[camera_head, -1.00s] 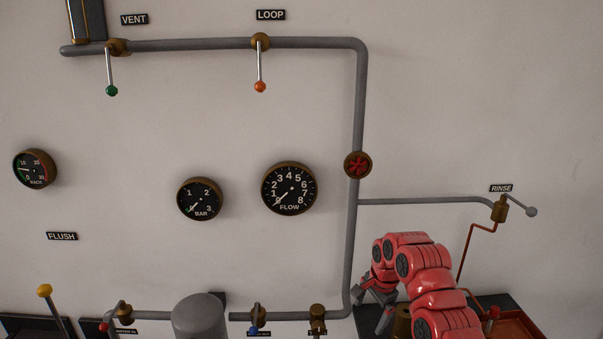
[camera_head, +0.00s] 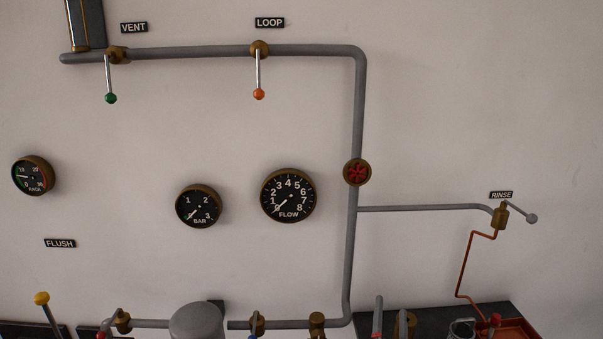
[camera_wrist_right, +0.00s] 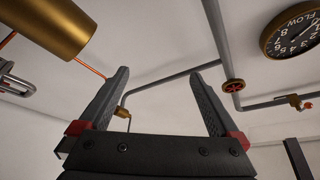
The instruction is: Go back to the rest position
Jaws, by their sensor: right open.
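My right gripper (camera_wrist_right: 164,72) is open in the right wrist view, with nothing between its two dark fingers. The brass cylinder also shows large at the upper left of the wrist view (camera_wrist_right: 55,30), apart from the fingers. The red arm is out of the head view. My left gripper is in neither view.
Grey pipes (camera_head: 200,50) run along the wall with the LOOP lever (camera_head: 258,75), FLOW gauge (camera_head: 288,195) and red valve wheel (camera_head: 357,172). The RINSE valve (camera_head: 499,216) is at right. A dark bench (camera_head: 490,312) carries a reddish tray (camera_head: 510,328). The wall front is clear.

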